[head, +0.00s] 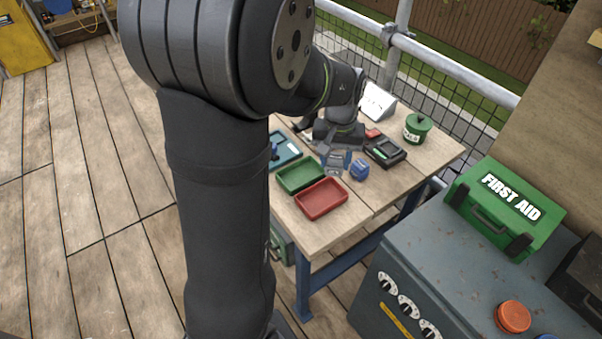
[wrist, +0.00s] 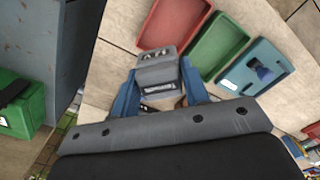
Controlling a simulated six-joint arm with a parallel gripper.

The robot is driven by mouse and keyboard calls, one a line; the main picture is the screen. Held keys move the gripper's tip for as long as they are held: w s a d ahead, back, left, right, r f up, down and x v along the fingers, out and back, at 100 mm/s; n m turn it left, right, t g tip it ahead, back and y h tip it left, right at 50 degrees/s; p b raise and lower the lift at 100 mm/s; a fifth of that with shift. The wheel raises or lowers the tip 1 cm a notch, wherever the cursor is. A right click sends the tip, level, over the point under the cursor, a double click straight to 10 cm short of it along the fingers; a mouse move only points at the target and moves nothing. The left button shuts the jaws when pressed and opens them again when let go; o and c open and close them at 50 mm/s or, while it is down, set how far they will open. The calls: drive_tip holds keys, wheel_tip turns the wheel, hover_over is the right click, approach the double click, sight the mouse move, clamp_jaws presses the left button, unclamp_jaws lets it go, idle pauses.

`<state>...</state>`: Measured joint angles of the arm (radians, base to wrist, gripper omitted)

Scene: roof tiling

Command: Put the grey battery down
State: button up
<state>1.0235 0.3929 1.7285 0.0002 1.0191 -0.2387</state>
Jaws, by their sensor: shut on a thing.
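The grey battery (wrist: 157,74) is between the two blue fingers of my gripper (wrist: 160,92) in the wrist view, with a dark label band and contacts on its end. In the head view my gripper (head: 336,158) is over the wooden table (head: 370,205), behind the green and red trays, and the battery (head: 334,171) shows at its tip. I cannot tell whether the battery touches the tabletop. The red tray (head: 321,199) and the green tray (head: 301,177) look empty.
A blue rounded object (head: 360,170) lies right of my gripper. Beyond it are a black holder (head: 397,153) with small items, a green tin (head: 417,128) and a white panel (head: 377,102). Bare wood lies right of the red tray. A green first aid box (head: 506,207) stands on a grey cabinet.

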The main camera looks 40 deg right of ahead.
drive_tip(key=w+a+f, duration=0.1)
drive_tip(key=w+f, duration=0.1)
drive_tip(key=w, duration=0.1)
drive_tip(key=w+f, duration=0.2)
drive_tip(key=w, duration=0.2)
drive_tip(key=w+a+f, duration=0.1)
drive_tip(key=w+f, duration=0.1)
drive_tip(key=w, duration=0.1)
drive_tip(key=shift+w+a+f, duration=0.25)
drive_tip(key=shift+a+f, duration=0.05)
drive_tip(key=shift+w+f, duration=0.1)
drive_tip(key=shift+f, duration=1.9)
drive_tip(key=shift+f, duration=0.2)
drive_tip(key=o, duration=0.9)
wheel_tip(320, 180, up, 12)
drive_tip(key=shift+r, duration=0.2)
